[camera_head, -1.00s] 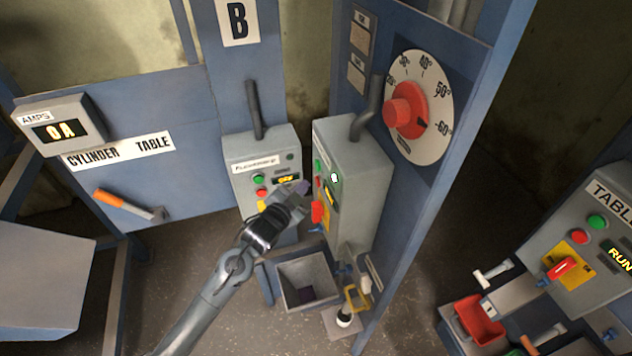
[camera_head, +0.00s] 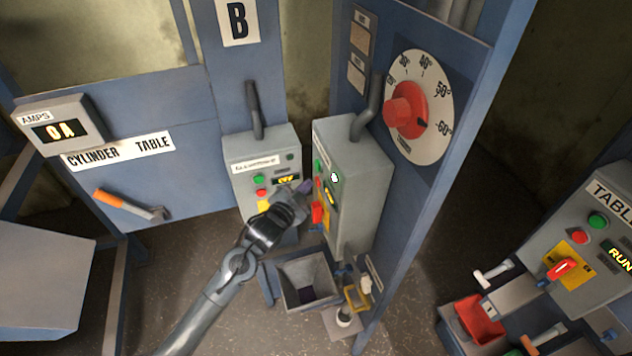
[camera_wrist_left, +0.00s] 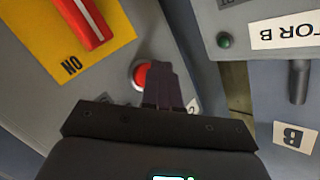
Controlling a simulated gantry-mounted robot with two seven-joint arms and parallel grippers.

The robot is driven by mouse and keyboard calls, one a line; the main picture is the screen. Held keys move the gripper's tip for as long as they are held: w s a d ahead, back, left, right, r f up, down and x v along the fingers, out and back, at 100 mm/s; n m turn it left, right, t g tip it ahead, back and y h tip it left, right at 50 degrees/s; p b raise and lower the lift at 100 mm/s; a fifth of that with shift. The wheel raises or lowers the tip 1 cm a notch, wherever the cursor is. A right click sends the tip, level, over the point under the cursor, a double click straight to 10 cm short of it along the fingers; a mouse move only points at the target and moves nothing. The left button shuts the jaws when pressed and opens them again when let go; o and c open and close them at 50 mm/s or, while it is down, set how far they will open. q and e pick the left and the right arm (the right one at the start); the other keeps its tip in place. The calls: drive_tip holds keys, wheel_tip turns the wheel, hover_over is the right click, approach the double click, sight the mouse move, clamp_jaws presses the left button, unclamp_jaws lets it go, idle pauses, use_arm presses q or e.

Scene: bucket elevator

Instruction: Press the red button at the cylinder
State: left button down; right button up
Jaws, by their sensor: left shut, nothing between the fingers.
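The red button (camera_wrist_left: 140,75) shows in the left wrist view on a grey control box, beside a yellow plate with a red switch. In the head view the button (camera_head: 320,183) is a small red spot on the left-facing side of the box (camera_head: 352,180) at the blue post. My left gripper (camera_head: 304,187) is shut and empty, its dark fingertips close to that side. In the left wrist view the fingers (camera_wrist_left: 161,75) cover the right part of the button. I cannot tell whether they touch it. My right gripper is not in view.
Another grey control box (camera_head: 262,165) with green and red buttons hangs behind the gripper, left of the post. An open grey bin (camera_head: 283,290) is below. A TABLE control box (camera_head: 590,235) stands at the right. A large dial (camera_head: 432,130) is on the post.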

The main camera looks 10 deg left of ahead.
use_arm(q)
drive_tip(key=shift+w+d, duration=0.25)
drive_tip(key=shift+d, duration=0.2)
idle(0.8)
drive_tip(key=shift+s+a+p, duration=0.45)
drive_tip(key=shift+s+a, duration=0.05)
drive_tip(key=shift+a, duration=0.25)
drive_tip(key=shift+s+a+p, duration=0.4)
drive_tip(key=shift+s+a, duration=0.05)
drive_tip(key=shift+a, duration=0.25)
drive_tip(key=shift+s+a+p, duration=0.4)
drive_tip(key=shift+a+p, duration=0.05)
drive_tip(key=shift+a, duration=0.3)
drive_tip(key=shift+s+a+p, duration=0.4)
drive_tip(key=shift+s+a, duration=0.05)
drive_tip(key=shift+a, duration=0.25)
